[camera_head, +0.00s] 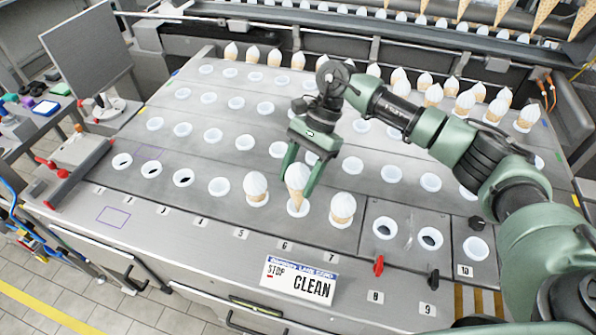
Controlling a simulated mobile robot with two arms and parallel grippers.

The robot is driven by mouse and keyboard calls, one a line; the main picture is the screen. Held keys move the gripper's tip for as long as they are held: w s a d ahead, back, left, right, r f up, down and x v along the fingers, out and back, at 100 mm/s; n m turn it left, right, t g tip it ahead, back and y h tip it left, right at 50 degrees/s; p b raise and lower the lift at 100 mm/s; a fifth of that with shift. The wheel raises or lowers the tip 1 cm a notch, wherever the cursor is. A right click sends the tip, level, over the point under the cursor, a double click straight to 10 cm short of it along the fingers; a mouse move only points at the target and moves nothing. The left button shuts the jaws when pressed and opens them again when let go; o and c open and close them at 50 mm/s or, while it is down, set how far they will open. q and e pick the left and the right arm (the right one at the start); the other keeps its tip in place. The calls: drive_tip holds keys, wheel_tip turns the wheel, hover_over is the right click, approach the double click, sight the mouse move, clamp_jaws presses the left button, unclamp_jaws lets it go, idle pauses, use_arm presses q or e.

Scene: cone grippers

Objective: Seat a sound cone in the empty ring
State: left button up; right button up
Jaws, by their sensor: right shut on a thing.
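My right gripper (297,182) is shut on a cone (297,177) with white cream on top. It holds the cone upright, the tip at or just over a white ring (298,209) in the front row, above label 6. More of its wafer shows than on its neighbours; I cannot tell if the tip is inside the ring. A seated cone (256,187) stands to the left and another seated cone (342,207) to the right. My left gripper is not in view.
Front-row rings without cones lie at left (183,178) and right (385,229), some with dark openings. A red knob (378,265) and a sign reading CLEAN (299,281) are at the front. Rows of cones (253,54) stand at the back.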

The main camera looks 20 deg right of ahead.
sight(295, 204)
drive_tip(key=shift+f, duration=0.8)
drive_tip(key=shift+f+b, duration=0.45)
drive_tip(key=shift+b, duration=0.15)
wheel_tip(295, 204, down, 4)
drive_tip(key=b, duration=0.4)
drive_tip(key=shift+r, duration=0.1)
drive_tip(key=o, duration=1)
